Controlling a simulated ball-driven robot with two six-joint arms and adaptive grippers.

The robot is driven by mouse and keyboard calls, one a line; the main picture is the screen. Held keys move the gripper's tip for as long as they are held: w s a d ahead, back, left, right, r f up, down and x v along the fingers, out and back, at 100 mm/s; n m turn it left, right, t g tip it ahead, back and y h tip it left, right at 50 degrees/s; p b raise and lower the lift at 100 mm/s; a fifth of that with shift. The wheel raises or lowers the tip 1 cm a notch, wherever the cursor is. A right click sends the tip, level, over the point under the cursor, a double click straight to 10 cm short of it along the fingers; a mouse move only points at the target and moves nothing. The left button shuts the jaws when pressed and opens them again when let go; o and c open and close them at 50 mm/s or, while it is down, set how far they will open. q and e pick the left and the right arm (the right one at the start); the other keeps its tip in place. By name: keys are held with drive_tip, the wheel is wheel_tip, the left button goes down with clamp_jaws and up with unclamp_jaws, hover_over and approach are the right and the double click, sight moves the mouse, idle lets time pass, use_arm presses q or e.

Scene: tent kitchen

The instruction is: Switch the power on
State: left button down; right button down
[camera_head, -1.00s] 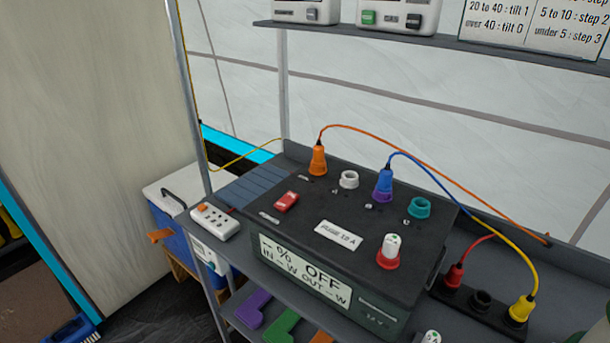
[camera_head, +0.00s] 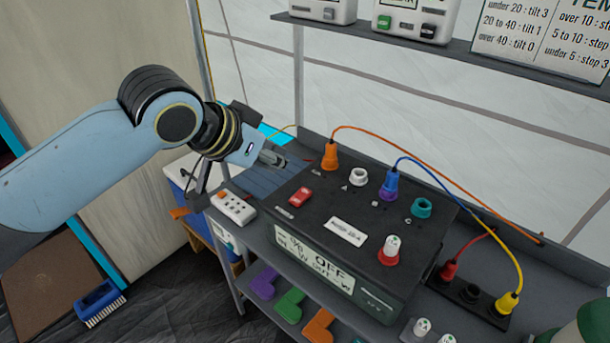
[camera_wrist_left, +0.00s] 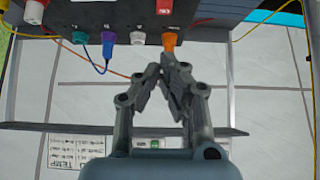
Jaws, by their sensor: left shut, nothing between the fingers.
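A dark power unit (camera_head: 300,225) stands on the grey bench. Its display (camera_head: 314,264) reads OFF. A red rocker switch (camera_head: 300,197) is on its top at the left; it also shows in the left wrist view (camera_wrist_left: 164,7). My left gripper (camera_head: 280,161) is shut and empty, in the air up and left of the red switch, apart from it. In the left wrist view the gripper's fingertips (camera_wrist_left: 170,68) meet below the orange plug. My right gripper is not in view.
An orange plug (camera_head: 330,155) and a blue plug (camera_head: 390,182) with cables stand on the unit's top, beside white and teal sockets. A red-based knob (camera_head: 389,252) is at the front right. A shelf (camera_head: 450,52) hangs above.

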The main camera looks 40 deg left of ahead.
use_arm(q)
drive_tip(key=shift+w+r, duration=0.3)
drive_tip(key=shift+r, duration=0.1)
drive_tip(key=shift+s+a+r+p, duration=0.1)
drive_tip(key=shift+s+p, duration=0.7)
drive_tip(key=shift+p, duration=0.05)
